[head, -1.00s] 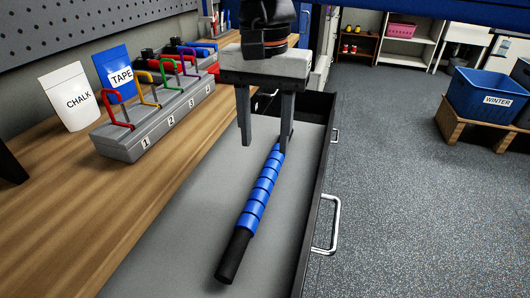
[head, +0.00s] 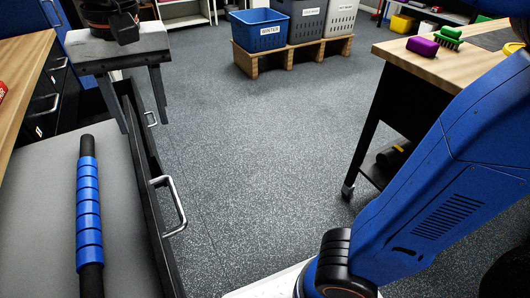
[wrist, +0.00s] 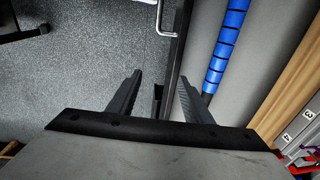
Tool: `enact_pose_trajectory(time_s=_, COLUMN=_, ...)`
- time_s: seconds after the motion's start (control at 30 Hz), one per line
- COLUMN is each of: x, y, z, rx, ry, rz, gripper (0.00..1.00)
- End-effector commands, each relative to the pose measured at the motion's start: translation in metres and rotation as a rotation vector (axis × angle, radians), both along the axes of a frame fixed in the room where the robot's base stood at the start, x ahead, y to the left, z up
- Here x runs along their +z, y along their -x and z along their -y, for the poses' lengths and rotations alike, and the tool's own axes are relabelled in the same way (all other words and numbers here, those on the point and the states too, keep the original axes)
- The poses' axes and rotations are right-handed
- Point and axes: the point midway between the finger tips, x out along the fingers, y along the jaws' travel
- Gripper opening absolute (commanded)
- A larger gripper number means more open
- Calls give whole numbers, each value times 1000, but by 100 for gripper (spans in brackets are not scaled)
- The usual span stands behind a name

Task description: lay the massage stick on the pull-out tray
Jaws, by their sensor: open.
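The massage stick (head: 88,205), with blue rollers and black ends, lies on the grey floor of the pull-out tray (head: 35,185). It also shows in the wrist view (wrist: 226,45), to the right of my fingers. My gripper (head: 141,103) is open and empty. In the head view it is above the tray's right wall, beyond and to the right of the stick, apart from it. In the wrist view my gripper (wrist: 158,92) has its two fingers on either side of the tray's dark edge. The stick's near end is cut off by the head view's lower edge.
The tray's metal handle (head: 172,205) sticks out over open speckled floor (head: 260,150). A blue WINTER bin (head: 260,30) stands with others on a wooden pallet. A workbench (head: 440,62) with brushes is at the right. A numbered grey rack (wrist: 300,130) shows at the wrist view's right.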

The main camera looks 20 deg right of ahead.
Motion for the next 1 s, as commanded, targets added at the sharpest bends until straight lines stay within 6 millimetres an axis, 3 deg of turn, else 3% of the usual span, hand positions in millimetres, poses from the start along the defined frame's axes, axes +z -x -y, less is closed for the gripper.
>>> enact_pose_trajectory(time_s=0.1, x=-12, y=-11, z=49, rx=-19, ry=-18, rz=31, gripper=46)
enact_pose_trajectory(time_s=0.43, x=-57, y=-12, z=166, rx=-46, ry=-38, rz=130, gripper=46)
enact_pose_trajectory(time_s=0.7, x=-103, y=11, z=246, rx=-69, ry=-21, rz=219, gripper=46)
enact_pose_trajectory(time_s=1.0, x=-158, y=49, z=310, rx=-91, ry=30, rz=309, gripper=46)
